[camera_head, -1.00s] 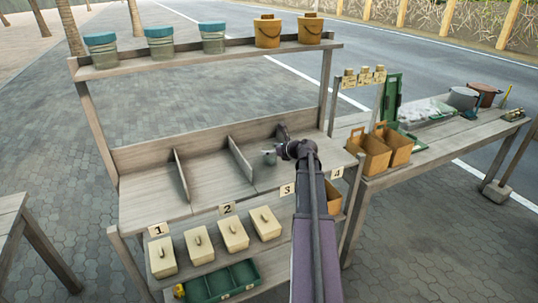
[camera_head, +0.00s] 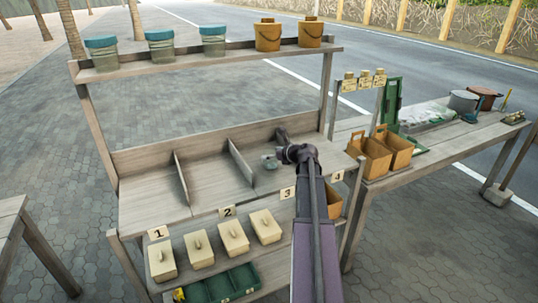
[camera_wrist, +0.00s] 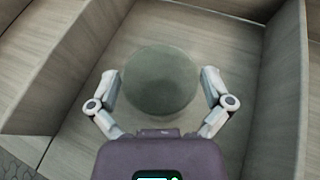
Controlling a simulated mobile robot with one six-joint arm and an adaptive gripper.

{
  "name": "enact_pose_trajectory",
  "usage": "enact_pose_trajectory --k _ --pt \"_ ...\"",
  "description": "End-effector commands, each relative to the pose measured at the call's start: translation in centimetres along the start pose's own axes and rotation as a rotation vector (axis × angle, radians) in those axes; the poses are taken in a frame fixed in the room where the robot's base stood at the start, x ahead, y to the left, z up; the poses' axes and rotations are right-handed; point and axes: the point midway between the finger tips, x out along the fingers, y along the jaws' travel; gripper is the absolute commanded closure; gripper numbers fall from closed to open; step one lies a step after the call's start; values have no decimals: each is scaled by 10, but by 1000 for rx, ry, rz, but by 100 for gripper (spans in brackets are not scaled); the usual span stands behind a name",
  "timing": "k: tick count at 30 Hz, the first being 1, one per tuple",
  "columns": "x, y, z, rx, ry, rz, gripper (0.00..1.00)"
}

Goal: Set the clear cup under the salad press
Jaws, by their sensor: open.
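In the head view the cup (camera_head: 269,162) is small, just left of my arm's end, and the fingers are hard to make out. I cannot pick out a salad press in either view.
Lidded boxes (camera_head: 197,248) and a green tray (camera_head: 222,284) lie below. Jars and buckets (camera_head: 267,35) stand on the upper shelf. Brown bins (camera_head: 376,160) and pots (camera_head: 463,101) are at right.

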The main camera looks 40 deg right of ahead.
Motion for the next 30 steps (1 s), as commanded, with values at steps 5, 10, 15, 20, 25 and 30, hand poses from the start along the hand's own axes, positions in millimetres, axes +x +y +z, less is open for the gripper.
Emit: enact_pose_trajectory --k 5,10,15,20,25,30 --pt "-2 0 4 0 0 0 0" --pt "-19 1 4 0 0 -2 0" --pt "-45 1 5 1 0 -2 0" --pt "-73 1 5 1 0 -2 0" --pt "-98 1 5 1 0 -1 0" --pt "-115 0 4 0 0 -2 0"
